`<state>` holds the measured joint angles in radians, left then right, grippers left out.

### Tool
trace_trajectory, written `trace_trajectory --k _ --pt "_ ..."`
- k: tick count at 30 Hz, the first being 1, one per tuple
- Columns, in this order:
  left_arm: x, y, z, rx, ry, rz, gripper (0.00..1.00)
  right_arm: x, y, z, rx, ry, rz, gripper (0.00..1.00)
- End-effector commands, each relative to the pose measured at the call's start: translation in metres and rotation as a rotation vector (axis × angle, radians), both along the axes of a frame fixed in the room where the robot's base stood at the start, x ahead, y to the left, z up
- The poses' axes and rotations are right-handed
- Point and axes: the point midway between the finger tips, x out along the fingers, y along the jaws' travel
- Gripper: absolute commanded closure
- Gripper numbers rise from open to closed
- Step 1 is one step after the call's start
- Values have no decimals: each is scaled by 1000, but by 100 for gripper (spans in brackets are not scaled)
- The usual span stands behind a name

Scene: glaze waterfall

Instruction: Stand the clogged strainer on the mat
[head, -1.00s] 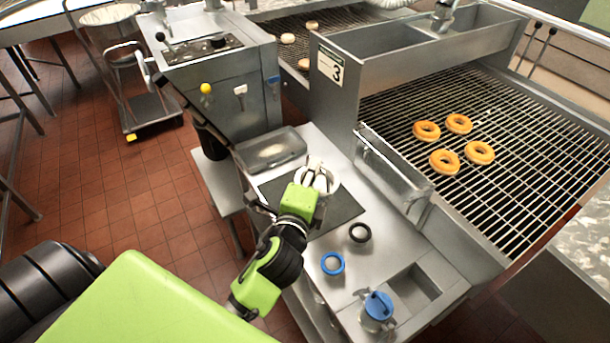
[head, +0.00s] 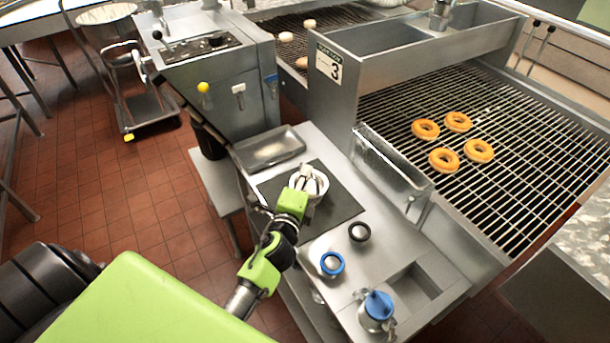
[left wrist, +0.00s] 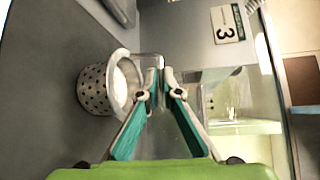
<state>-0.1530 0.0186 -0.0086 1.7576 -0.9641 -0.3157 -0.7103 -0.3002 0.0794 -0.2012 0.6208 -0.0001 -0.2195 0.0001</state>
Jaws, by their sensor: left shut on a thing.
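The strainer (head: 318,188) is a pale metal cup with a wide rim, over the dark mat (head: 345,208) on the steel bench. In the left wrist view its perforated side (left wrist: 92,90) and rim show, with its base close to the grey mat surface (left wrist: 35,100). I cannot tell for sure whether it touches the mat. My left gripper (head: 305,172) is shut on the strainer at its rim side; the fingertips (left wrist: 160,78) meet beside the rim. The strainer's contents are mostly hidden. My right gripper is not in view.
A shallow tray (head: 270,150) lies behind the mat. A steel trough (head: 392,165) borders the bench on the right, by the wire rack (head: 500,140) with doughnuts.

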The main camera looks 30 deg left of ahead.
Motion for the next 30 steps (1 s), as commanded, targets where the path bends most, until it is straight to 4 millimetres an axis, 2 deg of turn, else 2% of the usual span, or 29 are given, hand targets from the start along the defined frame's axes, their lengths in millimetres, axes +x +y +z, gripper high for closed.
trace_trajectory --k 5,6,7,8,20,23,30 --pt "0 0 -3 0 -2 0 100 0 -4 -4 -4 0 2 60" --pt "0 0 -3 1 0 0 87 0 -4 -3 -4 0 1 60" --pt "0 0 -3 1 0 0 79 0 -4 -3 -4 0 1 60" --pt "0 0 -3 1 0 0 78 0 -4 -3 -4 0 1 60" --pt "0 0 3 1 0 0 78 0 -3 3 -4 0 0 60" --pt "-14 -4 0 0 2 -2 78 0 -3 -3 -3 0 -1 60" --pt "-64 -16 6 -1 3 0 78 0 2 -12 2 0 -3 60"
